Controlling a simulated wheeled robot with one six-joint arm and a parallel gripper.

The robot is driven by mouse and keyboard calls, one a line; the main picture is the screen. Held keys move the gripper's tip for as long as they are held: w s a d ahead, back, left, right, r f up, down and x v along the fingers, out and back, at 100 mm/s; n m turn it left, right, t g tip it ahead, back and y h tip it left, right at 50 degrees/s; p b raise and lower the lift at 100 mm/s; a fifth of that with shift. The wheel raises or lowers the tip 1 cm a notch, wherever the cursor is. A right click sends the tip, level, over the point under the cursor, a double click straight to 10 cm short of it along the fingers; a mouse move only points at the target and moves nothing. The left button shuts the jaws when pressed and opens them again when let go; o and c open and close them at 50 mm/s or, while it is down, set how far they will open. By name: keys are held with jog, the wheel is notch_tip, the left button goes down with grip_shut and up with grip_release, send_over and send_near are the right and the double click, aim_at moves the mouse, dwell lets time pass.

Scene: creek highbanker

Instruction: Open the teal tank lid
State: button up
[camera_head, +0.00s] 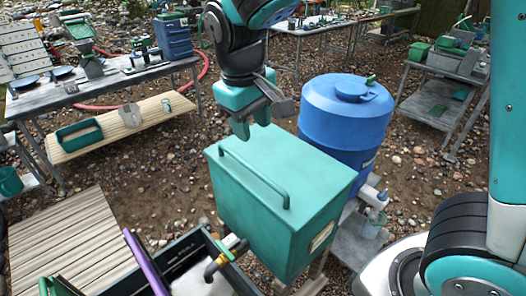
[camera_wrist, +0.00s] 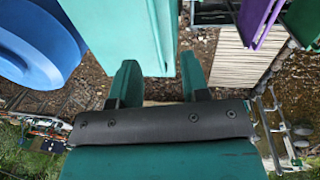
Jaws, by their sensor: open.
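The teal tank (camera_head: 270,245) stands in the middle of the head view. Its flat teal lid (camera_head: 310,172) lies closed on top, with a long teal bar handle (camera_head: 252,175) along its left side. My gripper (camera_head: 258,122) is open and empty, fingers pointing down, over the far left part of the lid near the handle's far end. It appears apart from the handle, though the exact gap is hard to judge. In the wrist view my two teal fingers (camera_wrist: 159,78) are spread, with the teal tank (camera_wrist: 115,28) beyond them.
A blue barrel (camera_head: 345,120) stands close behind the tank, also in the wrist view (camera_wrist: 35,45). A black bin with a purple item (camera_head: 145,262) and a hose fitting (camera_head: 226,257) are at the front left. Workbenches (camera_head: 110,75) stand behind.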

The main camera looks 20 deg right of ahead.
jog(key=w, duration=0.1)
jog(key=p, duration=0.3)
send_near(262, 176)
jog(key=shift+m+h, duration=0.3)
jog(key=f, duration=0.6)
jog(key=d+f, duration=0.1)
jog(key=f, duration=0.1)
jog(key=shift+w+f, duration=0.25)
jog(key=shift+f, duration=0.15)
jog(key=shift+r, duration=0.1)
grip_shut()
